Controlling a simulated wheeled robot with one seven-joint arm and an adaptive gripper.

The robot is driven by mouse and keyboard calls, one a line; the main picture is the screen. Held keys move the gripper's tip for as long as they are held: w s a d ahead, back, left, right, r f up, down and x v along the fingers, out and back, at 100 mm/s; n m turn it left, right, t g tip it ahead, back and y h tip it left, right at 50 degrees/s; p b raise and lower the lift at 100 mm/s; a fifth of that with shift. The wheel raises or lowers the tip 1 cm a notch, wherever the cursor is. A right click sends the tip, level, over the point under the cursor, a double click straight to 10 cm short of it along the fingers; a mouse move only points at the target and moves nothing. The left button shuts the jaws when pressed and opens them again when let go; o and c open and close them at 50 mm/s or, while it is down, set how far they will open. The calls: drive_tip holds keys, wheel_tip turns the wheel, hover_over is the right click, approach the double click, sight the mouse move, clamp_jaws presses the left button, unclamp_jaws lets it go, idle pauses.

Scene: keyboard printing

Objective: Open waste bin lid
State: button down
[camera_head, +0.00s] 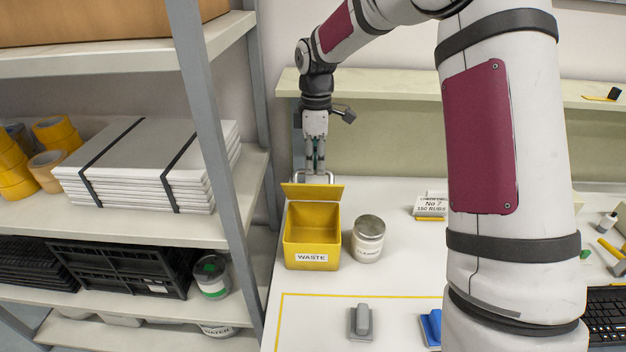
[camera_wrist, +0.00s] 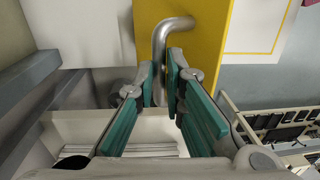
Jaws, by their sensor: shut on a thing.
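The yellow waste bin (camera_head: 312,244), labelled WASTE, stands on the white table at the left. Its yellow lid (camera_head: 313,191) is raised at the back edge of the bin, and the inside of the bin shows. My gripper (camera_head: 315,172) is behind and above the lid, pointing down, shut on the lid's metal handle. In the wrist view the bent grey handle (camera_wrist: 168,40) runs from the yellow lid (camera_wrist: 207,40) down between my green-padded fingers (camera_wrist: 164,88). The exact contact at the fingertips is partly hidden.
A grey shelf post (camera_head: 215,150) and loaded shelves are on the left. A ledge (camera_head: 400,90) runs behind the table. A grey object (camera_head: 361,322) and a blue one lie in front.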

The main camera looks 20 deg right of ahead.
drive_tip(key=shift+w+d+f+b, duration=0.25)
drive_tip(key=shift+w+d+b, duration=0.15)
drive_tip(key=shift+w, duration=0.45)
drive_tip(key=shift+w+d+f+b, duration=0.35)
drive_tip(key=shift+w+b, duration=0.2)
drive_tip(key=shift+w, duration=0.3)
drive_tip(key=shift+w+d+f+b, duration=0.2)
drive_tip(key=shift+w+d+b, duration=0.2)
drive_tip(key=shift+w, duration=0.45)
drive_tip(key=shift+r, duration=0.15)
drive_tip(key=c, duration=1.7)
unclamp_jaws()
drive_tip(key=shift+a, duration=0.1)
drive_tip(key=shift+o, duration=0.2)
wheel_tip(320, 180, up, 12)
drive_tip(key=w, duration=0.1)
drive_tip(key=shift+d, duration=0.2)
